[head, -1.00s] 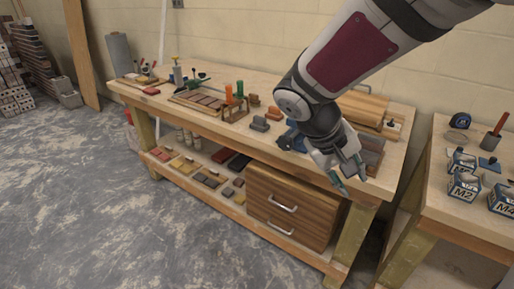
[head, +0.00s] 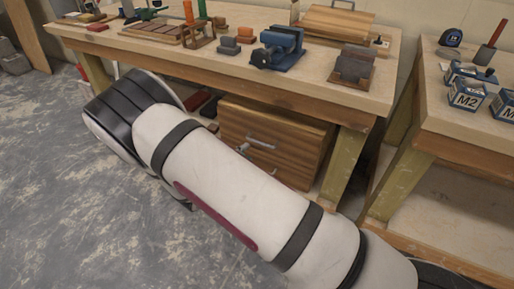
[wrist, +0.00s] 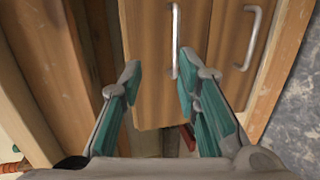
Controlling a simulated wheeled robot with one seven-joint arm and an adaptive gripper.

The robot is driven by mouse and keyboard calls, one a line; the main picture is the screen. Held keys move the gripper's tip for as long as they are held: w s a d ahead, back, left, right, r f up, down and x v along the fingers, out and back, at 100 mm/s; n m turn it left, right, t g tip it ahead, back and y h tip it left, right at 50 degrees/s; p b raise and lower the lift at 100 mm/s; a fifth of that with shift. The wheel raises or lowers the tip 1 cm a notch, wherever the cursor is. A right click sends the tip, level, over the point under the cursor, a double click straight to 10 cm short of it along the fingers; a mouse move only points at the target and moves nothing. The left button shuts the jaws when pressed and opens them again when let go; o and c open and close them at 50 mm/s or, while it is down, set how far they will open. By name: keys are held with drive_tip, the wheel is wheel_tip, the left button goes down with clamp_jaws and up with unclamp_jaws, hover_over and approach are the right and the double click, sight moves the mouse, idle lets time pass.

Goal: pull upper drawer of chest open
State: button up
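The wooden chest (head: 305,152) stands on the lower shelf of the workbench. In the wrist view it appears turned sideways, with the upper drawer (wrist: 148,40) on the left and the lower drawer beside it on the right. The upper drawer's metal handle (wrist: 175,40) also shows in the head view (head: 261,144). The lower handle (wrist: 252,38) is at the right. Both drawers look shut. My gripper (wrist: 158,82) is open and empty before the upper drawer, its right fingertip close to one end of that handle. I cannot tell if they touch. My arm hides most of the gripper in the head view.
The workbench top (head: 330,82) overhangs the chest, and a bench leg (head: 346,165) stands to its right. A blue vise (head: 280,48) and other tools stand on top. A second table (head: 440,115) is at the right.

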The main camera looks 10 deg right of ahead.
sight(257, 141)
drive_tip(key=shift+n+t+y, duration=0.3)
drive_tip(key=shift+n+t, duration=0.1)
drive_tip(key=shift+t, duration=0.1)
drive_tip(key=f+b+x, duration=0.1)
drive_tip(key=x, duration=0.3)
drive_tip(key=a+f+b+x, duration=0.1)
drive_tip(key=x, duration=0.4)
drive_tip(key=b+x, duration=0.1)
drive_tip(key=x, duration=0.4)
drive_tip(key=shift+w+a+f+b, duration=0.15)
drive_tip(key=shift+a+f+b, duration=0.1)
drive_tip(key=shift+f+b, duration=0.15)
clamp_jaws()
